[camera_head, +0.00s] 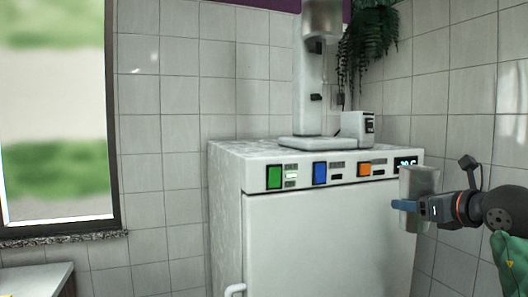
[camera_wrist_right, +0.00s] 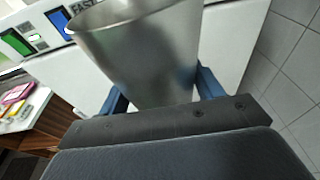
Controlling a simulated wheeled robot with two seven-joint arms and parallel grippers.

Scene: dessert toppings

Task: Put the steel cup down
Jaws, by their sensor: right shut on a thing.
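The steel cup (camera_head: 419,186) is upright in the head view, in front of the right end of the white machine's front. My right gripper (camera_head: 405,206) comes in from the right and is shut on the cup. In the right wrist view the cup (camera_wrist_right: 138,55) fills the upper middle, between the two blue fingers of the gripper (camera_wrist_right: 162,92). Its rim is partly cut off at the top of that view. My left gripper is not in view.
A white machine (camera_head: 320,235) with green, blue and orange buttons stands ahead. A mixer-like device (camera_head: 312,100) and a small box (camera_head: 358,129) are on its top; the left part of the top is clear. A plant (camera_head: 370,45) hangs behind.

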